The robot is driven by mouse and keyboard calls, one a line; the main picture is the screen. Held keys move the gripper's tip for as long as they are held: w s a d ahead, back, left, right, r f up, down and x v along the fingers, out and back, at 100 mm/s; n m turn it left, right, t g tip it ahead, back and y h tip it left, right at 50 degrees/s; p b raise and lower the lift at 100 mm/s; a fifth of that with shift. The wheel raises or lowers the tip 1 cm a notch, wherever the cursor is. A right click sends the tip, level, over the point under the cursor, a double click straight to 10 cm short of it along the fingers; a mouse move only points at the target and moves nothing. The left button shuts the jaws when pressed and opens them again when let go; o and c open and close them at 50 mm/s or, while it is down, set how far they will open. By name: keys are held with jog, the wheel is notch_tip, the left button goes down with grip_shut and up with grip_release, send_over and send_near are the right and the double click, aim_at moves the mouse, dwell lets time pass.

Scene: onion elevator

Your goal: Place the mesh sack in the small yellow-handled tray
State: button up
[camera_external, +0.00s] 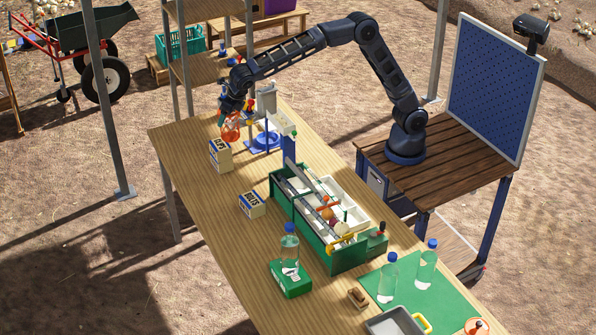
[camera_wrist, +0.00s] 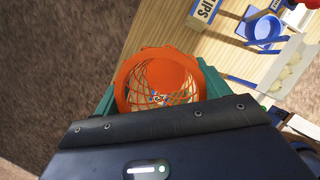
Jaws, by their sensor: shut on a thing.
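My gripper (camera_external: 229,108) is at the far left end of the wooden table, held above its surface. It is shut on the orange mesh sack (camera_external: 230,130), which hangs below the fingers. In the wrist view the sack's orange rim and netting (camera_wrist: 157,82) show between my teal fingers (camera_wrist: 157,95). The small grey tray with the yellow handle (camera_external: 378,325) is at the near right end of the table, cut off by the picture's bottom edge. It is far from my gripper, and the part that shows looks empty.
A green sorting machine (camera_external: 345,255) stands mid-table between my gripper and the tray. Boxes (camera_external: 220,156), a blue dish (camera_external: 265,143), a bottle on a green block (camera_external: 290,252), bottles on a green mat (camera_external: 426,266) and a brush (camera_external: 357,298) stand around. The table's left front is clear.

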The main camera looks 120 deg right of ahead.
jog(key=w+a+n+t+y, duration=0.15)
jog(key=a+n, duration=0.35)
jog(key=a, duration=4.3)
jog(key=s+a+f+n+y, duration=0.1)
jog(key=s+a+n, duration=0.1)
jog(key=s+a, duration=0.9)
jog(key=s+a+n+y, duration=0.15)
jog(key=s+a, duration=0.35)
jog(key=a, duration=1.2)
jog(key=s+a+f+n, duration=0.1)
jog(key=s+a+n, duration=0.1)
jog(key=s+a, duration=0.95)
jog(key=w+a+f, duration=0.1)
jog(key=f, duration=1.1)
jog(key=w+a+f, duration=0.1)
jog(key=w+f, duration=0.1)
jog(key=f, duration=1)
jog(key=shift+a+f, duration=0.15)
jog(key=shift+f, duration=0.1)
jog(key=shift+f, duration=0.35)
jog(key=o, duration=1)
